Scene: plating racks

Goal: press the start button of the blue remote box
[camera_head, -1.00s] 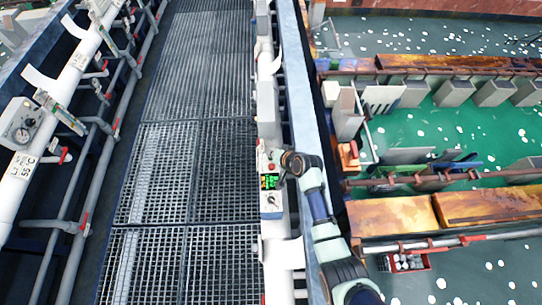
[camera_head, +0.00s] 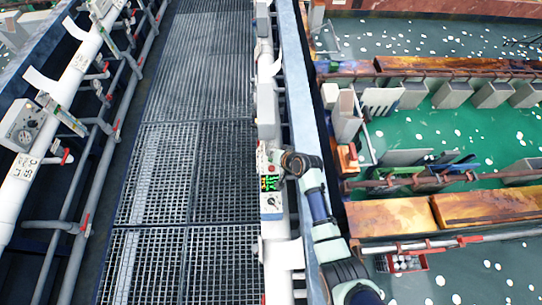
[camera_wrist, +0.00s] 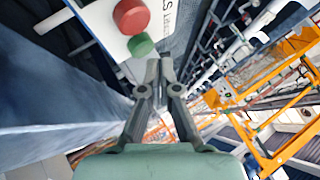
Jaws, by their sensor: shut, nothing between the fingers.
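The remote box (camera_wrist: 103,22) shows in the wrist view as a pale face with a bluish edge, at the top left. It carries a red round button (camera_wrist: 132,15) and a smaller green round button (camera_wrist: 141,45); the labels beside them are only partly legible. My gripper (camera_wrist: 159,64) is shut and empty. Its fingertips appear just below and right of the green button in the picture; I cannot tell whether they touch the box.
A grated walkway (camera_head: 185,180) runs along the left, clear of objects. Green-floored tanks with rusty beams (camera_head: 395,215) lie to the right. A red crate (camera_head: 403,263) stands at lower right.

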